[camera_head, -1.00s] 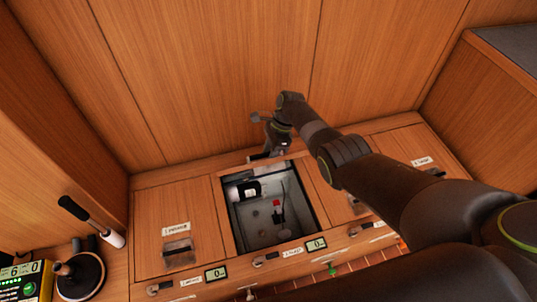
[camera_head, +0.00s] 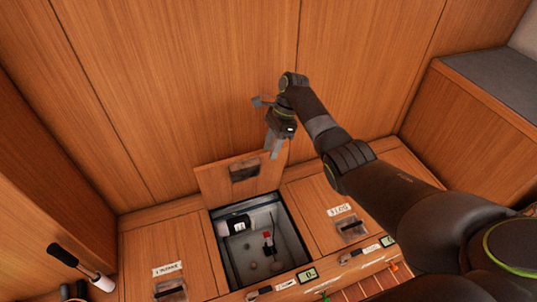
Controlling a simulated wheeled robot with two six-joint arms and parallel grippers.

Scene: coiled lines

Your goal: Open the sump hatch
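The middle hatch lid (camera_head: 217,181) stands raised at the back edge of its opening, leaning toward the back wall. A dark latch (camera_head: 244,170) is set in the lid's face. Below the lid is an open grey well (camera_head: 240,262), with a black-and-white part and a red-topped part inside. I cannot read the labels well enough to confirm this is the sump hatch. My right gripper (camera_head: 268,126) hangs above the lid's upper right corner, its fingers spread and empty. I cannot tell whether a fingertip touches the lid. My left gripper is out of view.
Shut hatch panels flank the well, on the left (camera_head: 172,242) and right (camera_head: 318,196), with dark latches. A small display (camera_head: 307,275) is on the front edge. A black-handled tool (camera_head: 82,266) is at left. A grey-topped bench (camera_head: 490,75) stands at right.

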